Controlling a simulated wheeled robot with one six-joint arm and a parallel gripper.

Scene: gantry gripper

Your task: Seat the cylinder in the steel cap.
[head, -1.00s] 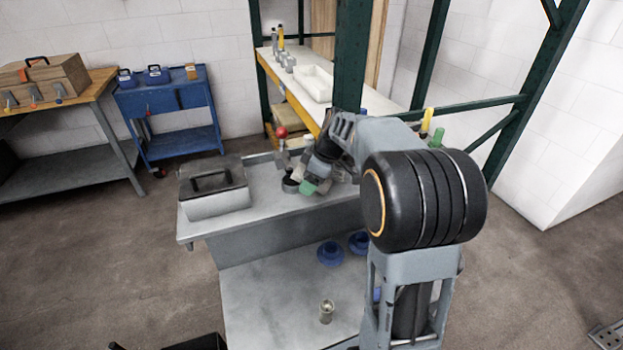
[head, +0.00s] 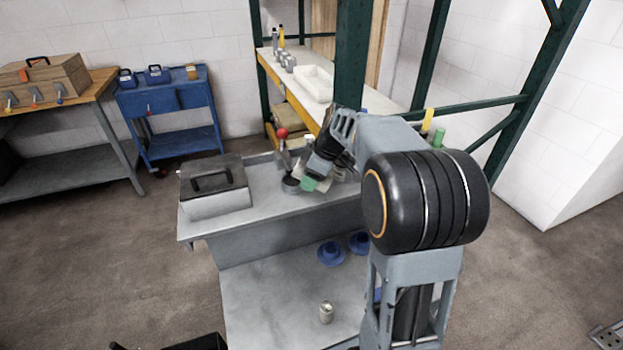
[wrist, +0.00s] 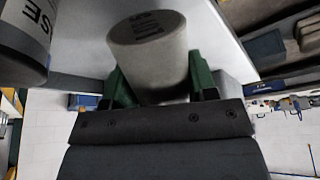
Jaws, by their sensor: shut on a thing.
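The cylinder is mostly hidden by my gripper in the head view. A dark round cup (head: 290,184) stands on the bench just left of my gripper. I cannot tell whether it is the steel cap, or whether the cylinder touches anything.
A lever with a red ball (head: 282,133) rises behind the cup. A grey box with a black handle (head: 213,185) stands left on the bench. Blue round parts (head: 331,253) and a small metal can (head: 326,312) are on the lower surface. A labelled grey cylinder (wrist: 22,40) is close by.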

